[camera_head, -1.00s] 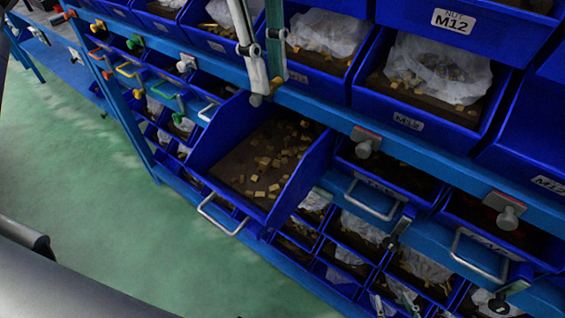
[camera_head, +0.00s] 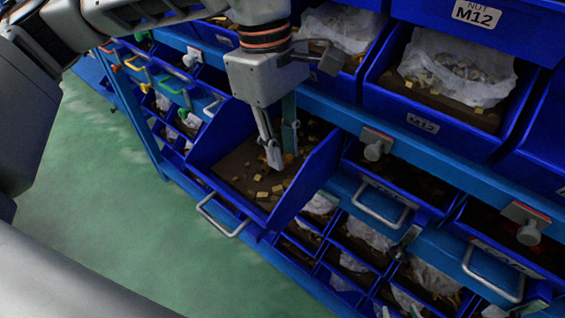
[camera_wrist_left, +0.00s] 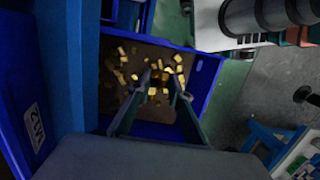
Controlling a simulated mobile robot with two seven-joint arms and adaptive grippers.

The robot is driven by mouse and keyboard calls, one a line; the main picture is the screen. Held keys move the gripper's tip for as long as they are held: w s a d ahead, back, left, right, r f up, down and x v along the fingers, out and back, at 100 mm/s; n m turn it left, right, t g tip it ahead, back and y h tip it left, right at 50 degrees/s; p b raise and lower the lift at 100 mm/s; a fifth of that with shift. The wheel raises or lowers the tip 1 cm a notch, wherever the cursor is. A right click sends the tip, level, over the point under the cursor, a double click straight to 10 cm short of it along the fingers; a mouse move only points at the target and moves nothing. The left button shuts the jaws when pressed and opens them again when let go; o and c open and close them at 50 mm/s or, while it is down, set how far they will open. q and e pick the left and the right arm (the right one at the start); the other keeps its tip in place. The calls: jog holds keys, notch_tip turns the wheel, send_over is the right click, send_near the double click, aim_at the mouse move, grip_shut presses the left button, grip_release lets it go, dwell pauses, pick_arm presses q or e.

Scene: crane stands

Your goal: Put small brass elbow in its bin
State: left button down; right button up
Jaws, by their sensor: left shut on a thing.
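My left gripper (camera_head: 280,160) reaches down from above into the pulled-out blue bin (camera_head: 318,172). It is shut on a small brass piece (camera_head: 288,158), which looks like the small brass elbow and is mostly hidden by the fingertips. In the left wrist view the two fingers (camera_wrist_left: 160,88) close in over the bin, with the brass piece (camera_wrist_left: 152,91) between their tips, hard to tell from the pieces behind. Several small loose brass pieces (camera_head: 262,194) lie on the bin's brown floor. My right gripper is not in view.
Blue bins with bagged parts (camera_head: 455,75) fill the rack to the right and below. A blue rack rail (camera_head: 335,117) runs close behind the gripper. Green floor (camera_head: 130,215) is clear to the left.

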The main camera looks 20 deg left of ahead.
aim_at(282, 178)
pick_arm(q)
jog(key=shift+f, duration=0.6)
notch_tip(282, 178, down, 3)
jog(key=shift+f, duration=0.15)
jog(key=shift+f+b, duration=0.1)
jog(key=shift+b, duration=0.2)
jog(key=c, duration=1.8)
grip_release()
jog(key=shift+c, duration=0.2)
